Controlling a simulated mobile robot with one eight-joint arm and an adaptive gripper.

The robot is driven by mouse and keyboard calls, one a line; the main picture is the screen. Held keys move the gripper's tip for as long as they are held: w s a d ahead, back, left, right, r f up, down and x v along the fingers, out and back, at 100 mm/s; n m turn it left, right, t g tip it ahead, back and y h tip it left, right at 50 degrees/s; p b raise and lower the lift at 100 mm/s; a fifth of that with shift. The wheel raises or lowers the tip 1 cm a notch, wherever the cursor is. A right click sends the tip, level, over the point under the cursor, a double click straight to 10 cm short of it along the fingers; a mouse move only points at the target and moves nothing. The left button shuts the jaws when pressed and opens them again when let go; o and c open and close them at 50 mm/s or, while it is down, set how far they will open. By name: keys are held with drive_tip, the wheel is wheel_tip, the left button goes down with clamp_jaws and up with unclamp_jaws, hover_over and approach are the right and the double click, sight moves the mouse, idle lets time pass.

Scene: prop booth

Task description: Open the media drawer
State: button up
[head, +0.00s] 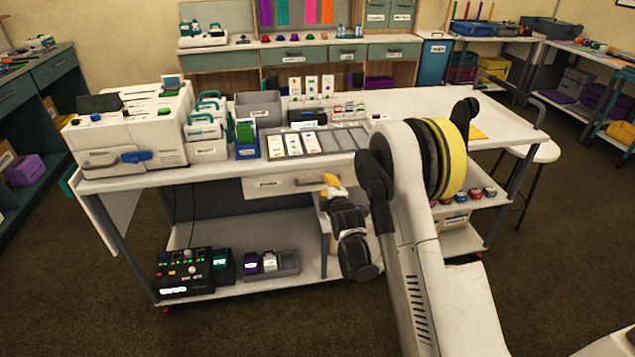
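The media drawer (266,187) has a pale front with a small label and sits under the top of the white workbench cart (215,177). Its left part shows clearly, and it looks closed. My gripper (329,181) is at the right part of the drawer front, with its yellowish fingertips close to it. The gripper and wrist hide that part of the front. I cannot tell whether the fingers touch it or hold a handle, nor whether they are open or shut.
A white machine (130,130) and a tray of cards (315,142) stand on the cart top. A black control box (184,272) and a grey tray (284,264) are on the lower shelf. The floor (270,325) in front is clear.

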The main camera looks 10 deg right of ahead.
drive_tip(key=n, duration=0.2)
approach(319, 183)
drive_tip(key=shift+t, duration=0.4)
drive_tip(key=x, duration=0.7)
drive_tip(key=f+b+x, duration=0.1)
drive_tip(key=x, duration=0.2)
drive_tip(key=shift+w+f, duration=0.1)
clamp_jaws()
